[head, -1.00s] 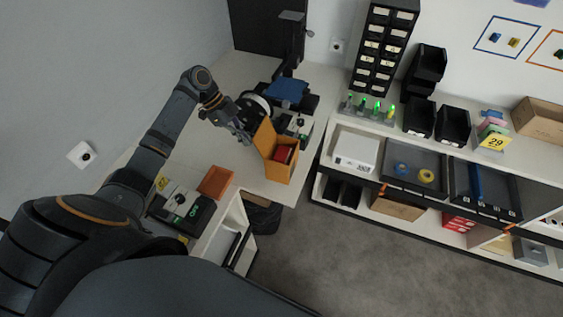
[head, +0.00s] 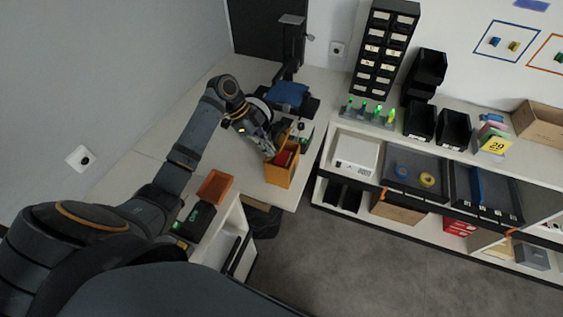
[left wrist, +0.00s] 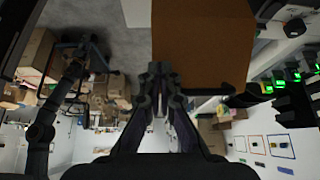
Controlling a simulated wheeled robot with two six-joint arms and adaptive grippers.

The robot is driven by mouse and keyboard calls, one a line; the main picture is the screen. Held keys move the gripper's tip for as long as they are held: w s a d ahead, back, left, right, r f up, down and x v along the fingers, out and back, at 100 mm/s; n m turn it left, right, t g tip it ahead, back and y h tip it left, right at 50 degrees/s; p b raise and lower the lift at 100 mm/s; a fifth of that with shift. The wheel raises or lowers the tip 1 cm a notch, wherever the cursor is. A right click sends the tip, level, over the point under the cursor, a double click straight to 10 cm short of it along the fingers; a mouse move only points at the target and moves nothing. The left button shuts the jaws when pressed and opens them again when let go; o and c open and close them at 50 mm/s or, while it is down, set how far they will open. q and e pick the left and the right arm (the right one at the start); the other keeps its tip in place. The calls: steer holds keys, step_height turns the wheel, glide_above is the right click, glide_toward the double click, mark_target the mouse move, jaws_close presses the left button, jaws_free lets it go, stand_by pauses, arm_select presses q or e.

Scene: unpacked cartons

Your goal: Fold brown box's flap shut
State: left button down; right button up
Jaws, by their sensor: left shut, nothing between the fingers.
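The brown box (head: 280,177), orange-brown in the head view, stands on the white table near its right corner with a red item (head: 283,158) inside. Its top is open; part of the raised flap (head: 284,134) shows behind my left gripper (head: 269,151). This gripper is shut and empty, at the box's upper left edge and flap; whether it touches is unclear. In the left wrist view the shut fingers (left wrist: 161,78) lie beside a large brown panel (left wrist: 203,42), which seems part of the box. My right gripper is not in view.
An orange open bin (head: 215,186) and a dark device (head: 195,218) are on the table at near left. A blue item (head: 289,93) and dark equipment stand behind the box.

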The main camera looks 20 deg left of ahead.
arm_select(q)
steer(key=d+f+b, duration=0.2)
steer(key=d+f, duration=0.2)
steer(key=r+p, duration=0.3)
steer(key=r, duration=0.1)
steer(key=r+p, duration=0.3)
steer(key=r, duration=0.1)
steer(key=shift+w+a+r+p, duration=0.1)
steer(key=shift+w+r+p, duration=0.1)
steer(key=shift+r+p, duration=0.2)
steer(key=shift+r, duration=1.4)
